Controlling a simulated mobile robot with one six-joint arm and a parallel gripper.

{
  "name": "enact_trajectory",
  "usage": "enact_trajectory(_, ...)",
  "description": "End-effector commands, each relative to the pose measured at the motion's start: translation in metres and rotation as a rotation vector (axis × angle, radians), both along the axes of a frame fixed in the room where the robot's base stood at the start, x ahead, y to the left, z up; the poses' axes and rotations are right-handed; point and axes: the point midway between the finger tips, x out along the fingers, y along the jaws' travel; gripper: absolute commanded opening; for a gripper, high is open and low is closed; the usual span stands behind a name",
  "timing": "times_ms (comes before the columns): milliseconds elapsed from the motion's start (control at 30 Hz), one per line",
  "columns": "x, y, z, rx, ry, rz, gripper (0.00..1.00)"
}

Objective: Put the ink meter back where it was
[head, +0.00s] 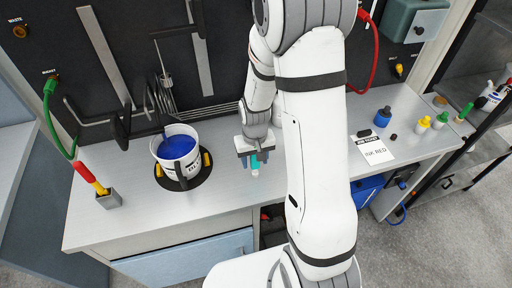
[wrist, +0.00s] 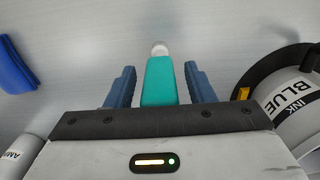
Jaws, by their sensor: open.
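A teal stick-like device with a white tip, which looks like the ink meter, is at the bench front in the head view (head: 255,163). It also shows in the wrist view (wrist: 160,82), with its white tip pointing away from my gripper. My gripper (head: 252,158) is over the bench to the right of the ink bucket. In the wrist view its two blue fingers (wrist: 160,85) stand on either side of the device, with a small gap on each side. I cannot tell whether the device touches the bench.
A bucket of blue ink (head: 176,147) stands on a round black base (head: 172,184), close by my gripper's left.

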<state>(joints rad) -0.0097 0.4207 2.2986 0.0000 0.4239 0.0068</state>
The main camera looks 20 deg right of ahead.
Motion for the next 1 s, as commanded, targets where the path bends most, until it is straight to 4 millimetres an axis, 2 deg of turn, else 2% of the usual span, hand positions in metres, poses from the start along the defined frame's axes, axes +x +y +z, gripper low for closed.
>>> enact_trajectory(167, 0.002, 0.000, 0.027, 0.000, -0.009, -0.001, 0.49)
enact_trajectory(500, 0.001, 0.000, 0.094, 0.000, -0.007, -0.001, 0.49)
enact_trajectory(733, 0.000, -0.001, 0.118, 0.000, -0.007, -0.002, 0.49)
enact_trajectory(867, -0.011, -0.001, 0.137, 0.000, -0.035, 0.000, 0.49)
enact_trajectory(1000, -0.040, 0.000, 0.171, -0.001, -0.104, 0.002, 0.49)
